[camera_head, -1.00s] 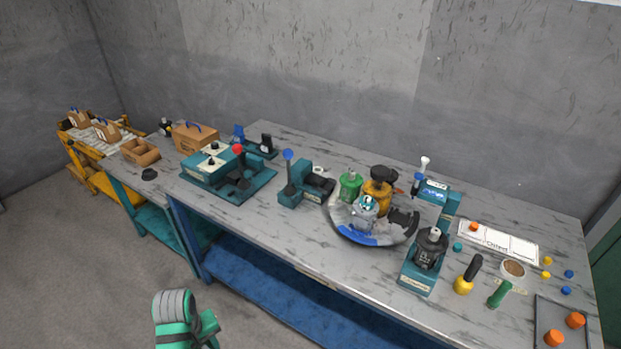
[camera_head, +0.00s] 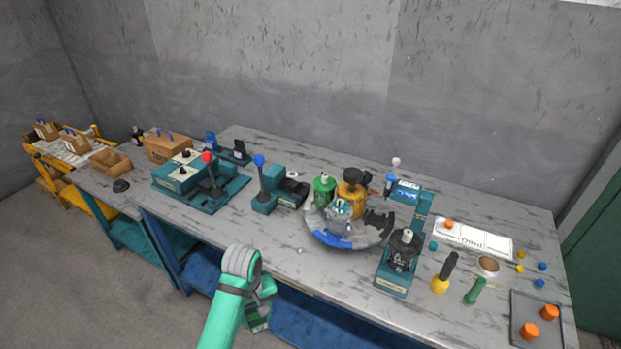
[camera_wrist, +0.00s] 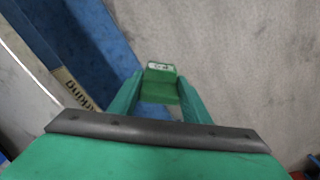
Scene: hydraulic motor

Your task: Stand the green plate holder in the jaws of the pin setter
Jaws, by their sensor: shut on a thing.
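The green plate holder (camera_wrist: 160,72) is a small green block with a pale marked top, held between the fingertips of my gripper (camera_wrist: 160,90) in the wrist view. In the head view, the green piece (camera_head: 258,321) hangs below my gripper (camera_head: 262,302), in front of the workbench's front edge and low, beside the blue lower shelf. No machine is clearly labelled as the pin setter; a teal fixture with a blue-knobbed lever and dark block (camera_head: 279,192) stands mid-bench, apart from my gripper. Its jaws are too small to make out.
The grey marbled workbench (camera_head: 320,262) has a round tray (camera_head: 340,241) with pump parts at its middle. A teal stand (camera_head: 396,280) holding a dark part is to its right. A red-knobbed teal machine (camera_head: 200,182) is at left. Bench front at centre-left is clear.

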